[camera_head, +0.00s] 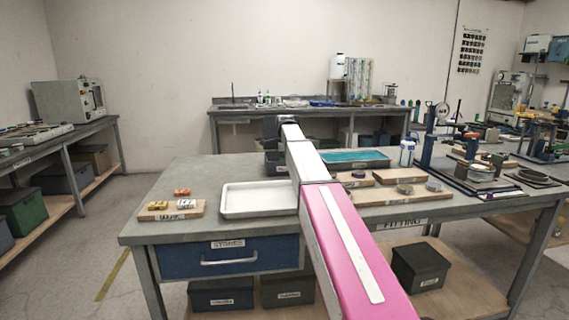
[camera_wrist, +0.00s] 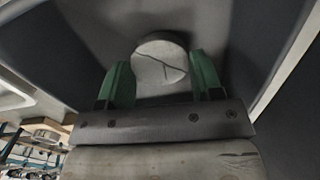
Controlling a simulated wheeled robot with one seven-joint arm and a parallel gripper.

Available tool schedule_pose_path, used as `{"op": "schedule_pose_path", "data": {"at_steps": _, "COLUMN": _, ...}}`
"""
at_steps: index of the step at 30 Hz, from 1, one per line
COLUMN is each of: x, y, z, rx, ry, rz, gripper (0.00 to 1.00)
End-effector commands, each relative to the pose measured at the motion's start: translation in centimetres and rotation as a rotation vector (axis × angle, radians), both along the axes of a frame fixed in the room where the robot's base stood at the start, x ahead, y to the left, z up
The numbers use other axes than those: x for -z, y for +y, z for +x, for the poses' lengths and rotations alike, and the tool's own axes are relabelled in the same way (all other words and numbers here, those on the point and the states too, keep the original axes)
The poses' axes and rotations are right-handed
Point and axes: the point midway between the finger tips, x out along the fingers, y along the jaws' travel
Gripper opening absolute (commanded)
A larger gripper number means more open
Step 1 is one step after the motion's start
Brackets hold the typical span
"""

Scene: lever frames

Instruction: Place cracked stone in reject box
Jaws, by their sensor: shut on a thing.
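The cracked stone (camera_wrist: 158,52) is a pale grey disc with a dark crack line across its face, in the wrist view. My gripper (camera_wrist: 160,78) has two green fingers, one on each side of the disc, and is shut on it. Dark grey box walls (camera_wrist: 262,45) surround the stone and fingers in the wrist view; I cannot tell whether the stone touches the bottom. In the head view a dark box (camera_head: 275,166) stands behind the white tray, partly hidden by my arm. Its label is too small to read. My gripper is hidden there.
An empty white tray (camera_head: 258,200) lies in front of the box. A teal-lined tray (camera_head: 354,158), wooden boards with discs (camera_head: 402,189) and a blue press (camera_head: 432,148) stand at right.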

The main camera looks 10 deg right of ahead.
Motion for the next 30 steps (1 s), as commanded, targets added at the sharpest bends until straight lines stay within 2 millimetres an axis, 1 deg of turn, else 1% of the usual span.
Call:
{"op": "schedule_pose_path", "data": {"at_steps": 1, "x": 0.3, "y": 0.0, "z": 0.0, "rx": 0.000, "ry": 0.000, "rz": 0.000, "gripper": 0.42}}
{"op": "schedule_pose_path", "data": {"at_steps": 11, "x": 0.5, "y": 0.0, "z": 0.0, "rx": 0.000, "ry": -0.001, "rz": 0.000, "gripper": 0.42}}
{"op": "schedule_pose_path", "data": {"at_steps": 12, "x": 0.6, "y": 0.0, "z": 0.0, "rx": 0.000, "ry": -0.001, "rz": 0.000, "gripper": 0.63}}
{"op": "schedule_pose_path", "data": {"at_steps": 14, "x": 0.5, "y": 0.0, "z": 0.0, "rx": 0.000, "ry": -0.001, "rz": 0.000, "gripper": 0.82}}
{"op": "schedule_pose_path", "data": {"at_steps": 15, "x": 0.5, "y": 0.0, "z": 0.0, "rx": 0.000, "ry": -0.001, "rz": 0.000, "gripper": 0.85}}
{"op": "schedule_pose_path", "data": {"at_steps": 22, "x": 0.5, "y": 0.0, "z": 0.0, "rx": 0.000, "ry": -0.001, "rz": 0.000, "gripper": 0.85}}
{"op": "schedule_pose_path", "data": {"at_steps": 25, "x": 0.2, "y": 0.0, "z": 0.0, "rx": 0.000, "ry": -0.001, "rz": 0.000, "gripper": 0.85}}
{"op": "schedule_pose_path", "data": {"at_steps": 28, "x": -0.8, "y": 0.0, "z": 0.1, "rx": 0.000, "ry": -0.002, "rz": 0.000, "gripper": 0.85}}
{"op": "schedule_pose_path", "data": {"at_steps": 30, "x": -2.0, "y": 0.0, "z": 0.1, "rx": 0.000, "ry": -0.004, "rz": 0.000, "gripper": 0.85}}
